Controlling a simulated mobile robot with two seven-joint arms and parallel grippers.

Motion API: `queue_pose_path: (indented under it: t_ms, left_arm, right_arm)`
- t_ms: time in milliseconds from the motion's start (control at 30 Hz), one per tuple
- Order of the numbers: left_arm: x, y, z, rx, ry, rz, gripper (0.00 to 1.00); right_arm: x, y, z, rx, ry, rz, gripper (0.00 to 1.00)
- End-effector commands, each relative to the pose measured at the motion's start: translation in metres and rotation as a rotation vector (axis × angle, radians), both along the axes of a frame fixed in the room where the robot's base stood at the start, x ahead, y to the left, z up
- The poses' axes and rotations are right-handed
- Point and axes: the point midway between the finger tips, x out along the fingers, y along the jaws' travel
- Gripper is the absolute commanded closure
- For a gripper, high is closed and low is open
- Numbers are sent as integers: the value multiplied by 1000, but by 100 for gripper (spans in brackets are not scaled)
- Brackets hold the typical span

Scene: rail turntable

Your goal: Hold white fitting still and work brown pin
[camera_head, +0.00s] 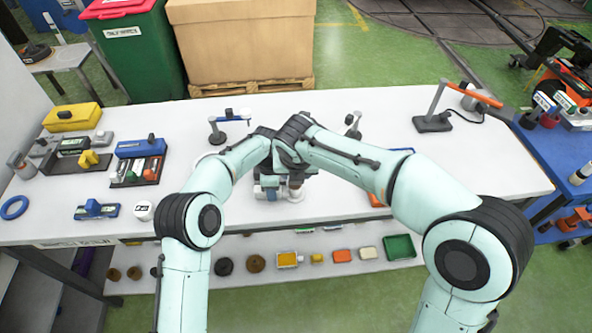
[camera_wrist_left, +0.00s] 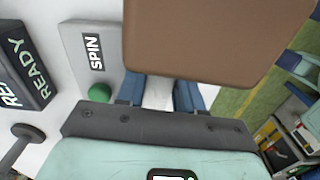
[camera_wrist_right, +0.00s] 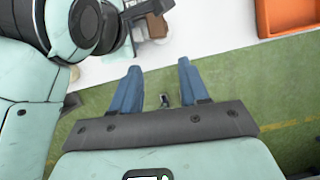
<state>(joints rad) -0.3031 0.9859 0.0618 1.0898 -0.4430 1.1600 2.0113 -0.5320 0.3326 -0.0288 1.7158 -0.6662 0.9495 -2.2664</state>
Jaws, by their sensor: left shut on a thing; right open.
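The white fitting (camera_head: 294,195) sits near the front middle of the table, with the brown pin (camera_head: 295,183) by its top. In the left wrist view the brown pin (camera_wrist_left: 205,40) is a large brown shape across the top, partly hiding the white fitting (camera_wrist_left: 158,94). My left gripper (camera_wrist_left: 160,90) is shut on the white fitting, one blue finger on each side; it also shows in the head view (camera_head: 268,190). My right gripper (camera_wrist_right: 157,75) is open and empty, apart from the brown pin (camera_wrist_right: 157,25). In the head view its fingers are hard to make out.
An orange tray (camera_wrist_right: 284,14) lies near the table's front edge.

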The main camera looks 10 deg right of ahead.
Motion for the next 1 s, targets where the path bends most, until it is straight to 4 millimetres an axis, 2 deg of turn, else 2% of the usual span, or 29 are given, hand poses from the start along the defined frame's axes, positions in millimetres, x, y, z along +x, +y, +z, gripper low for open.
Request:
queue_pose_path:
  t_ms: [167,600,800,1000]
  left_arm:
    - [0,0,1,-1,-2,0,100]
    - [0,0,1,-1,-2,0,100]
    - [0,0,1,-1,-2,0,100]
    - [0,0,1,-1,-2,0,100]
  right_arm:
    - [6,1,-15,-6,3,9,55]
    - [37,-2,-89,-4,2,7,55]
    - [44,-3,-105,-2,1,7,55]
    - [45,-3,-109,-2,0,7,55]
